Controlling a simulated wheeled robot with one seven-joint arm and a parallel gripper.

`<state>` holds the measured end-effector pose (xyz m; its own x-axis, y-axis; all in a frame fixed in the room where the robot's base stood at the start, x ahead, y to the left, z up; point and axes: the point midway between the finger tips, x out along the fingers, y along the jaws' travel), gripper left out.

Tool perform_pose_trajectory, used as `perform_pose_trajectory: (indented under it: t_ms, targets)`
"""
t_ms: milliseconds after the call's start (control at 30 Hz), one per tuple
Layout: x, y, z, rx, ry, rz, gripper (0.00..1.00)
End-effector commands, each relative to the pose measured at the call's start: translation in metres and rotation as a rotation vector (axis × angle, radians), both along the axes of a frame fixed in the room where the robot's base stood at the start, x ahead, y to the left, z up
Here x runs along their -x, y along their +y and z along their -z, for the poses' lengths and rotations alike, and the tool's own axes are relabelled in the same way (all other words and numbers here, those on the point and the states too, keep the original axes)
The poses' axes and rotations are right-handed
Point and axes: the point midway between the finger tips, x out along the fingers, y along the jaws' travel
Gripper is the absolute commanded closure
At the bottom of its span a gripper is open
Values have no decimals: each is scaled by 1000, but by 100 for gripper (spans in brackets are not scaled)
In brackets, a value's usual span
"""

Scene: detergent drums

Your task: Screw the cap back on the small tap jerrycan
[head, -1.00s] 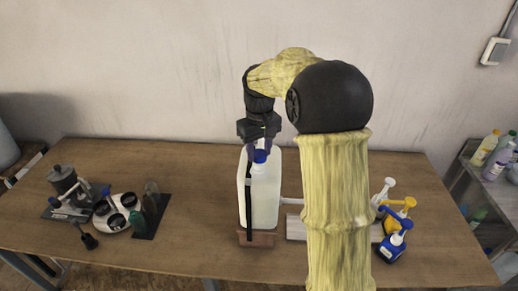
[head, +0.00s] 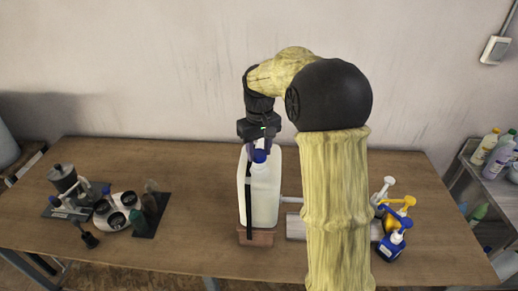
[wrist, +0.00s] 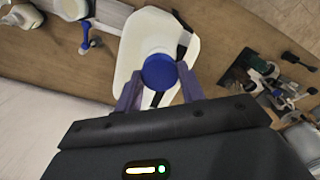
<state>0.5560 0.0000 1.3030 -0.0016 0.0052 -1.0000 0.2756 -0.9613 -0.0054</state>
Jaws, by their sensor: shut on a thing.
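The small tap jerrycan (head: 264,200) is a whitish translucent can standing upright at the middle of the table, with a dark strap down its left side. It also shows in the wrist view (wrist: 150,30). The blue cap (wrist: 159,71) is at the top of the can, between my fingers; it shows in the head view (head: 259,156) just below my gripper (head: 259,146). In the wrist view my gripper (wrist: 158,88) has its purple fingers on both sides of the cap, shut on it. I cannot tell how the cap's threads sit on the neck.
A wooden block (head: 257,237) is at the can's foot. Pump bottles (head: 392,245) stand on the right. A white tray with dark cups (head: 118,212) and a grey device (head: 64,180) are on the left. Bare table lies between these and the can.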

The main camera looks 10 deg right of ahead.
Motion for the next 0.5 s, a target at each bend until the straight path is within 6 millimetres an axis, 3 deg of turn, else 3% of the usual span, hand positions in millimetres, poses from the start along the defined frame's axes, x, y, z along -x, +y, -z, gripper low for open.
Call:
perform_pose_trajectory:
  t_ms: [500]
  targets:
    - [0,0,8,0,0,0,85]
